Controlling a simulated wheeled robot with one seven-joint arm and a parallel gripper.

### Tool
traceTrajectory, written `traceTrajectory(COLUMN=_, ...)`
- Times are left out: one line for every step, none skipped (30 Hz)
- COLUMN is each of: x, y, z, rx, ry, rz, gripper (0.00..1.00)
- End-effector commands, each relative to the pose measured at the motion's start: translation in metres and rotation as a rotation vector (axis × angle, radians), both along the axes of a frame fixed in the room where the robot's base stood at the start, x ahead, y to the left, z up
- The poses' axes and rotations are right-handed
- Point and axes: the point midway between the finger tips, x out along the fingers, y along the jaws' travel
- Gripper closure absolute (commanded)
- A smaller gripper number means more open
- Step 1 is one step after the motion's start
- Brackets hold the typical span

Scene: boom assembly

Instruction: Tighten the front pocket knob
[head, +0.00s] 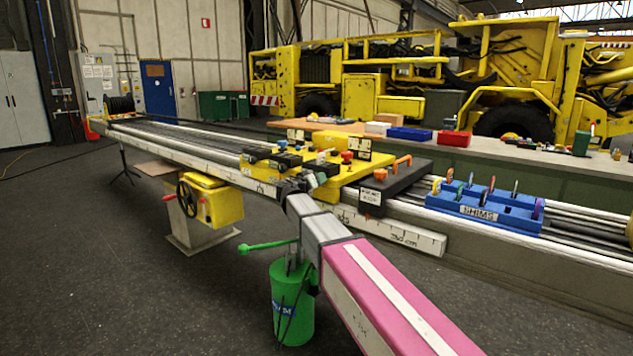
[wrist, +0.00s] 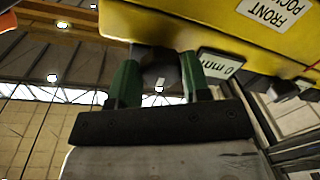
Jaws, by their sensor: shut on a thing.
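In the wrist view, a yellow block (wrist: 185,25) with a "FRONT PO…" label (wrist: 268,12) fills the top. A dark knob (wrist: 160,66) sits at its lower face. The green fingers of my gripper (wrist: 160,80) stand on either side of the knob and are shut on it. In the head view my gripper (head: 293,184) is at the near edge of the yellow plate (head: 345,178) on the long boom. The knob and fingertips are too small and covered to make out there.
A black block with an orange handle (head: 392,185) and a blue shims tray (head: 485,207) sit to the right along the boom. A green canister (head: 292,305) stands below my arm. A yellow stand with a handwheel (head: 210,200) is at left. The workbench behind holds bins.

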Motion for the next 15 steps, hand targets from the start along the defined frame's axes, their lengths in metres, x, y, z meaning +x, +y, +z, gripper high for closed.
traceTrajectory(x=-0.0012, y=-0.0003, z=-0.0016, rx=0.014, ry=-0.006, rz=-0.001, gripper=0.8)
traceTrajectory(x=-0.0012, y=-0.0004, z=-0.0017, rx=0.02, ry=-0.01, rz=-0.001, gripper=0.8)
traceTrajectory(x=-0.0012, y=-0.0003, z=-0.0018, rx=0.027, ry=-0.015, rz=-0.001, gripper=0.8)
traceTrajectory(x=-0.0012, y=-0.0003, z=-0.0018, rx=0.032, ry=-0.019, rz=-0.001, gripper=0.8)
traceTrajectory(x=-0.0012, y=-0.0003, z=-0.0019, rx=0.035, ry=-0.021, rz=-0.001, gripper=0.8)
traceTrajectory(x=-0.0012, y=-0.0003, z=-0.0019, rx=0.039, ry=-0.025, rz=0.0, gripper=0.8)
traceTrajectory(x=-0.0012, y=-0.0002, z=-0.0019, rx=0.041, ry=-0.026, rz=0.0, gripper=0.8)
traceTrajectory(x=-0.0012, y=-0.0002, z=-0.0019, rx=0.042, ry=-0.027, rz=-0.001, gripper=0.8)
traceTrajectory(x=-0.0012, y=-0.0002, z=-0.0019, rx=0.045, ry=-0.028, rz=-0.001, gripper=0.8)
traceTrajectory(x=-0.0012, y=-0.0002, z=-0.0019, rx=0.046, ry=-0.029, rz=-0.001, gripper=0.8)
traceTrajectory(x=-0.0012, y=-0.0002, z=-0.0019, rx=0.046, ry=-0.029, rz=-0.001, gripper=0.8)
traceTrajectory(x=-0.0011, y=-0.0002, z=-0.002, rx=0.046, ry=-0.029, rz=-0.001, gripper=0.8)
traceTrajectory(x=-0.0011, y=-0.0002, z=-0.002, rx=0.046, ry=-0.029, rz=-0.001, gripper=0.8)
traceTrajectory(x=-0.0011, y=-0.0002, z=-0.002, rx=0.046, ry=-0.029, rz=-0.001, gripper=0.8)
traceTrajectory(x=-0.0011, y=-0.0002, z=-0.002, rx=0.046, ry=-0.029, rz=-0.001, gripper=0.8)
